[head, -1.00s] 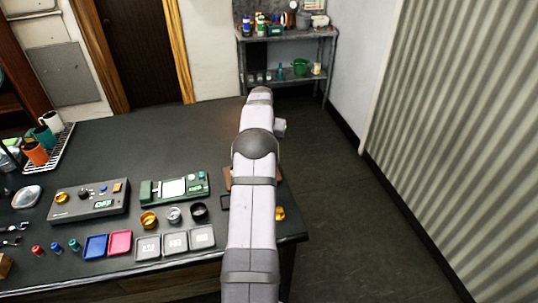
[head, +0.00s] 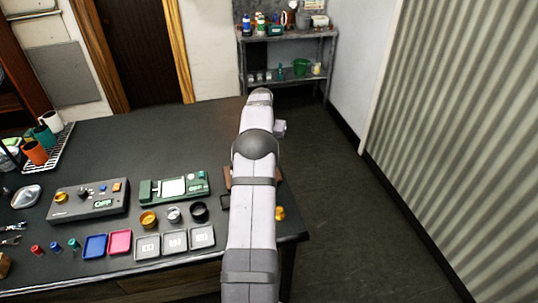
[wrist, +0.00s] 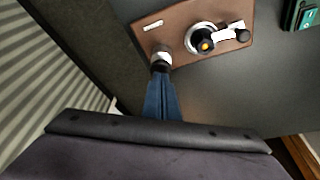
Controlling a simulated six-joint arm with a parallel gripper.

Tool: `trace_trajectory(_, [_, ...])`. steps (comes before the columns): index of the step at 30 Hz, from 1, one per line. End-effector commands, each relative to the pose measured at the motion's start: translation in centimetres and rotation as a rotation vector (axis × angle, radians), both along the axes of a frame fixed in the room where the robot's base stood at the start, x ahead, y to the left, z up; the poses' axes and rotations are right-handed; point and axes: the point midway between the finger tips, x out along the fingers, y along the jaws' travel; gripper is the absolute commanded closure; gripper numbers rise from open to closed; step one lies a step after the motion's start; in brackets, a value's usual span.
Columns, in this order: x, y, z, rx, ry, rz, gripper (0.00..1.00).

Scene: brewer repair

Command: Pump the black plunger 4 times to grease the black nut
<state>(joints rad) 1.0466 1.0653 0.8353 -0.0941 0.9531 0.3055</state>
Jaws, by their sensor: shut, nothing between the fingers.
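In the wrist view a brown base plate (wrist: 185,17) carries a pale ring with a black nut (wrist: 204,46) on it, yellow at its middle. A white arm with a dark knob (wrist: 242,35) lies to the right of the nut. My gripper (wrist: 160,71) is shut, its blue fingers together and empty. Its tips are at a short white post with a dark part, likely the black plunger (wrist: 161,56), at the plate's near edge. I cannot tell if they touch it. In the head view my arm hides the gripper and most of the plate (head: 227,184).
A green scale (head: 175,188), a grey control box (head: 90,202), several small rings and several trays (head: 147,246) stand left of my arm. A yellow item (head: 280,213) shows just right of the arm near the table edge.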

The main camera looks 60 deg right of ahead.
Motion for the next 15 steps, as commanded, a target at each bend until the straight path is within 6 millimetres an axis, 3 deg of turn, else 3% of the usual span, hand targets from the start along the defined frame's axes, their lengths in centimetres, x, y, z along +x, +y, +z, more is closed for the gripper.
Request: trace_trajectory(15, [0.00, 0.01, -0.59, 0.000, 0.000, 0.000, 1.00])
